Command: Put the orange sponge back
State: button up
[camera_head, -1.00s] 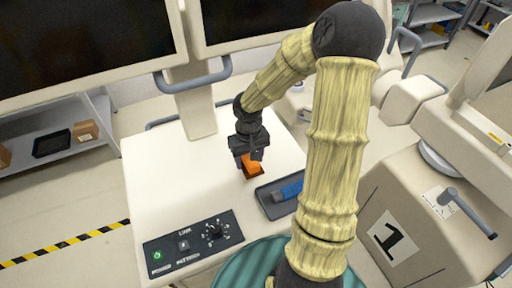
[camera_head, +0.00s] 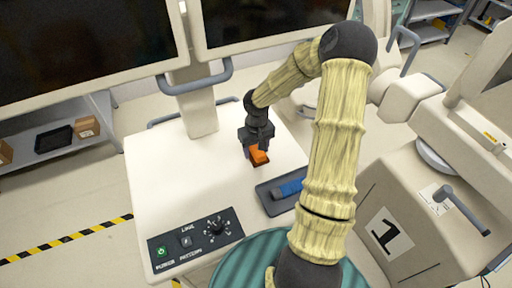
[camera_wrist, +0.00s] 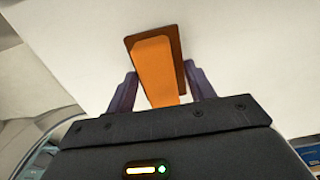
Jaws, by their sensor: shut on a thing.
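My gripper (camera_head: 257,150) is shut on the orange sponge (camera_head: 259,156) over the white cart top (camera_head: 165,185). In the wrist view the orange sponge (camera_wrist: 156,70) sits between the two purplish fingers of my gripper (camera_wrist: 160,90). A darker brown band shows along the sponge's far and right sides. I cannot tell whether it is the sponge's own side or a patch beneath it. I also cannot tell whether the sponge touches the cart top.
A dark tray (camera_head: 268,203) holding a blue item (camera_head: 289,188) lies to the right and in front of the sponge. A control panel (camera_head: 195,241) is at the front edge. Monitors (camera_head: 85,45) and a grey handle (camera_head: 197,82) stand behind. The cart top's left side is clear.

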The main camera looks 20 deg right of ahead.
aim_at(256, 148)
jog(key=o, duration=1)
jog(key=shift+f, duration=0.1)
notch_tip(256, 148, up, 12)
jog(key=shift+r, duration=0.1)
dwell(0.4)
